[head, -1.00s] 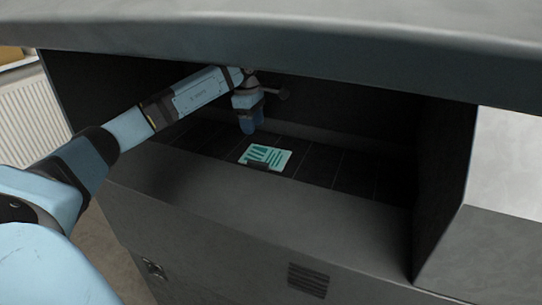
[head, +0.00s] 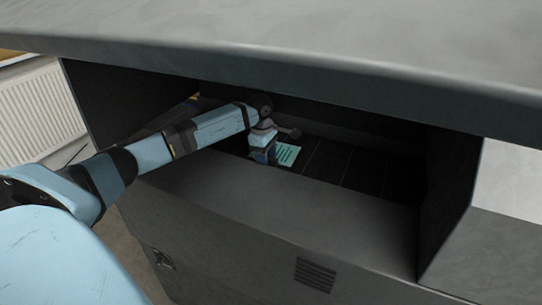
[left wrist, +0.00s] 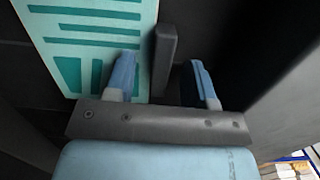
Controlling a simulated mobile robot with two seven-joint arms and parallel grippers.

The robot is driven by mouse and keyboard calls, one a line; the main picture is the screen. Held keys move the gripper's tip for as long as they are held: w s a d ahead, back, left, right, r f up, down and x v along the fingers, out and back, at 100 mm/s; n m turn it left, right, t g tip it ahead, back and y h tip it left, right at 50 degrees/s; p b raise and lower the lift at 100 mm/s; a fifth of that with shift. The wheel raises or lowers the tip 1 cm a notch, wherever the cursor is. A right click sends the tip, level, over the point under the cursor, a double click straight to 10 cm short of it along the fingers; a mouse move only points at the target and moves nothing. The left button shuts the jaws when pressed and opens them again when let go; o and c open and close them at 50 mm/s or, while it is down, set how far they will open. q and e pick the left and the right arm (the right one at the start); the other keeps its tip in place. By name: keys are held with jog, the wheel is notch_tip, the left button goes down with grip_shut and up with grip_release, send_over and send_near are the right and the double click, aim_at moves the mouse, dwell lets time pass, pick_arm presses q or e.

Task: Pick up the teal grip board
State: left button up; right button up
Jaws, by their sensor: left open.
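The teal grip board (head: 287,153) lies on the dark floor of the recess in the grey cabinet. In the head view my left gripper (head: 262,158) is down in front of it and hides its left part. The left wrist view shows the board (left wrist: 92,35), pale with teal bars, at upper left. A dark upright grip (left wrist: 164,58) stands at the board's right edge. My left gripper's open fingers (left wrist: 162,64) lie either side of this grip in the picture. Whether they touch it I cannot tell. My right gripper is in neither view.
The cabinet's top slab (head: 330,65) overhangs the recess, and a grey front ledge (head: 290,215) runs along its near side. A side wall (head: 448,200) closes it at right. Dark floor right of the board is clear.

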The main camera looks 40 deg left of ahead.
pick_arm(q)
grip_shut()
